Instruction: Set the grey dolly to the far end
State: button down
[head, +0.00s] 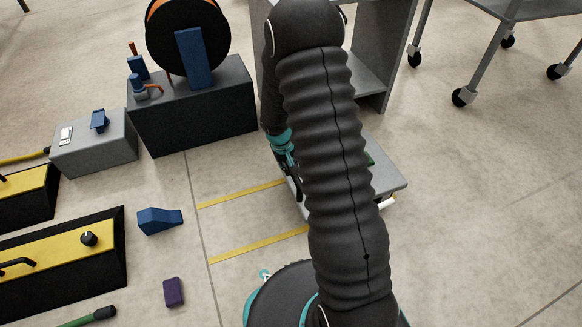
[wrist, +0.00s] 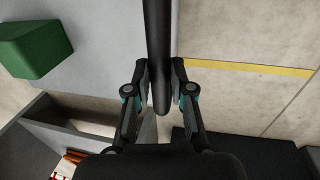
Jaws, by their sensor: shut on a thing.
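The grey dolly (head: 388,172) is a low flat platform on the floor, largely hidden behind my arm in the head view. Its grey deck (wrist: 112,45) fills the upper left of the wrist view. A green block (wrist: 35,45) sits on the deck; only a sliver of it shows in the head view (head: 370,158). My gripper (wrist: 158,78) is shut on a dark bar, the dolly's handle (wrist: 157,25), which runs up between the fingers along the deck's edge. In the head view my gripper (head: 296,187) is at the dolly's left side, partly hidden by my arm.
Two yellow floor lines (head: 240,193) run left from the dolly, with bare floor between them. A dark box with a reel (head: 190,115) and a grey shelf unit (head: 375,85) stand behind.

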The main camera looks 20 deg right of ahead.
jog(key=shift+w+d, duration=0.1)
jog(key=shift+d, duration=0.15)
jog(key=c, duration=1)
grip_release()
jog(key=shift+d, duration=0.2)
jog(key=shift+a, duration=0.15)
jog(key=shift+a+r, duration=0.15)
notch_tip(320, 180, up, 12)
jog(key=a, duration=0.2)
jog(key=shift+f, duration=0.25)
